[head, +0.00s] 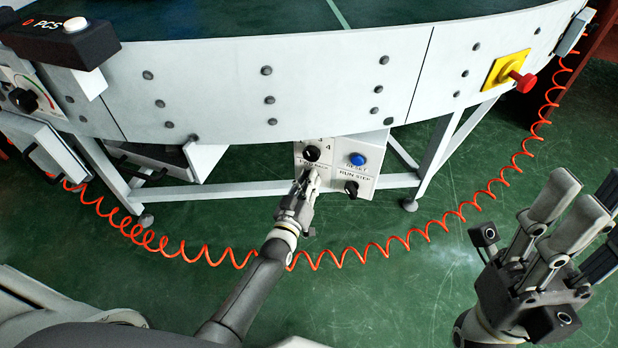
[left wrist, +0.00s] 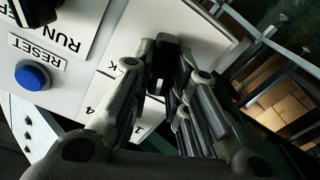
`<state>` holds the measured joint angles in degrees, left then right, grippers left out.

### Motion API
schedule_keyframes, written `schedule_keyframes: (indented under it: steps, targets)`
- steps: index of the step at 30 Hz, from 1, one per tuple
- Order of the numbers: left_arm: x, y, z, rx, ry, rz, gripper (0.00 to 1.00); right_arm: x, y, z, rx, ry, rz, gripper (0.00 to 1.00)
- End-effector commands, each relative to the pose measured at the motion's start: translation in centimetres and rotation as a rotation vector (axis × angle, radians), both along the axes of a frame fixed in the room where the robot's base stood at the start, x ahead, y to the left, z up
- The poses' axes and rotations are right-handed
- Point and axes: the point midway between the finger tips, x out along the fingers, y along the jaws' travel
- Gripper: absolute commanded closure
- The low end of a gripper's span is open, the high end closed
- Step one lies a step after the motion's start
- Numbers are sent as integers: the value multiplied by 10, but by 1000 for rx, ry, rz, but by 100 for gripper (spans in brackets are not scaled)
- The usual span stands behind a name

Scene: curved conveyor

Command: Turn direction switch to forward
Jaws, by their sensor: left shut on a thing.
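A small control panel (head: 335,180) hangs under the conveyor's front. It bears a blue RESET button (head: 357,159), a black knob (head: 312,153) at upper left and a black RUN/STEP switch (head: 351,188) at lower right. My left gripper (head: 310,180) is at the lower left of the panel and covers the switch there. In the left wrist view its fingers (left wrist: 162,85) are shut around a black knob, the direction switch (left wrist: 164,50). Which way it points I cannot tell. My right gripper (head: 580,215) is open and empty at the right, away from the panel.
The curved white conveyor (head: 320,80) spans the top. A red stop button on a yellow plate (head: 510,72) is at right, a black PCS box (head: 60,35) at upper left. An orange coiled cable (head: 420,232) loops behind my left arm. The green floor is otherwise open.

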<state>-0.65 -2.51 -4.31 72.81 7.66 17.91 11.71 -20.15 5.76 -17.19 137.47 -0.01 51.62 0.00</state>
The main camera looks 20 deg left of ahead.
Motion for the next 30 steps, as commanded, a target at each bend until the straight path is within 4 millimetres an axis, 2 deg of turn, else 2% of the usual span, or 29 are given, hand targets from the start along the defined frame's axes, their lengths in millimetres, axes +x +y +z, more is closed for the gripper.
schedule_keyframes:
  steps: [10,26,27,30]
  targets:
    - [0,2,-1,-139,6,0,100,0,0,6,0,0,0,62]
    - [0,1,-1,-168,7,1,100,0,0,6,0,0,1,62]
    - [0,1,-1,-168,7,1,81,0,0,6,0,0,0,62]
    - [0,1,-1,-167,7,1,68,0,0,6,0,0,0,62]
